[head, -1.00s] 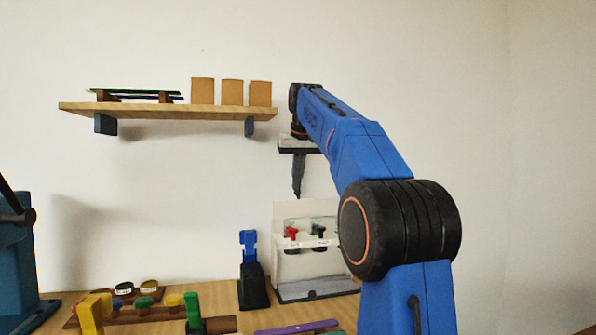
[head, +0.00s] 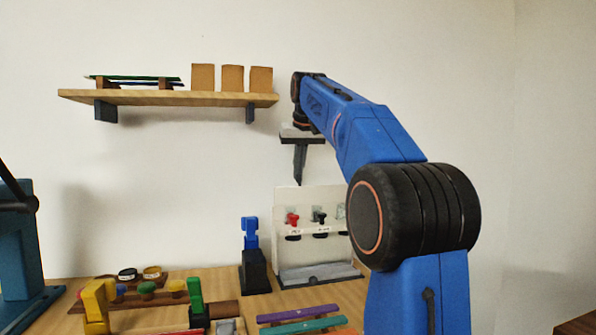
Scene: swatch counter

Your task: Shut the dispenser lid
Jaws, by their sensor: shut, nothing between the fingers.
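The dispenser (head: 285,200) is most likely the white upright unit with a red tap (head: 293,219) and a black tap (head: 319,216). It stands at the back of the counter, near the wall. It has a grey tray at its foot, and my arm covers its right side. I cannot make out its lid or tell how far open it is. My gripper (head: 299,182) points down, shut and empty. In the picture its tips are just above the dispenser's top edge. I cannot tell whether they touch it.
A blue clamp-like piece on a black stand (head: 254,272) stands left of the dispenser. Coloured strips (head: 300,313) lie in front. A wooden rack (head: 140,300) with small pots is at left. A wooden shelf (head: 180,98) hangs above left. A blue-green machine (head: 18,255) is at far left.

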